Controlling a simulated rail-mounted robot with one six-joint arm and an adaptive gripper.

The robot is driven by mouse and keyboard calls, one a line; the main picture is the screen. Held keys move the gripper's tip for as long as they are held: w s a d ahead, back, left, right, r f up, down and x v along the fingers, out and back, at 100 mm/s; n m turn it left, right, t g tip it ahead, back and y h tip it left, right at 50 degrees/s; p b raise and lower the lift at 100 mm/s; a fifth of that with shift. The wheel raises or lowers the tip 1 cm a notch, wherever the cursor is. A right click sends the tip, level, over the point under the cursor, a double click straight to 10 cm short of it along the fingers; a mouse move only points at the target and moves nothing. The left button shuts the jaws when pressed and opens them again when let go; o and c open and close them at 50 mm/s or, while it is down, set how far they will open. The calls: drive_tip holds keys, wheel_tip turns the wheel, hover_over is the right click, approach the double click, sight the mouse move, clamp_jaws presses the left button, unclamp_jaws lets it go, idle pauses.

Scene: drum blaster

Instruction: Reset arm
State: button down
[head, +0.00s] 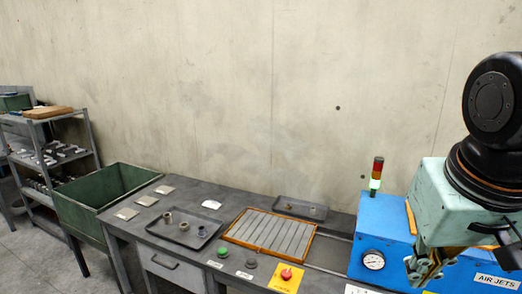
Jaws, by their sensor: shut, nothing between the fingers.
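My arm comes down at the right side of the head view, with a black joint above a pale green housing. My gripper (424,272) hangs below that housing, in front of the blue machine (384,222). Its fingers show only small and partly, at the lower right. The gripper is shut, and I see nothing held in it.
The blue machine carries a gauge (373,260) and a signal tower (376,173) with its green part lit. The grey bench holds an orange-framed slatted panel (233,235), a tray of rings (158,238), a rear tray (286,204) and a red button (286,273). A green bin (85,222) and shelf stand left.

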drive_tip(key=s+a+r+n+y+b, duration=0.1)
drive_tip(key=s+a+r, duration=0.1)
drive_tip(key=s+a, duration=0.4)
drive_tip(key=shift+s+a+r, duration=0.15)
drive_tip(key=shift+s+a, duration=0.05)
drive_tip(key=shift+s, duration=1.8)
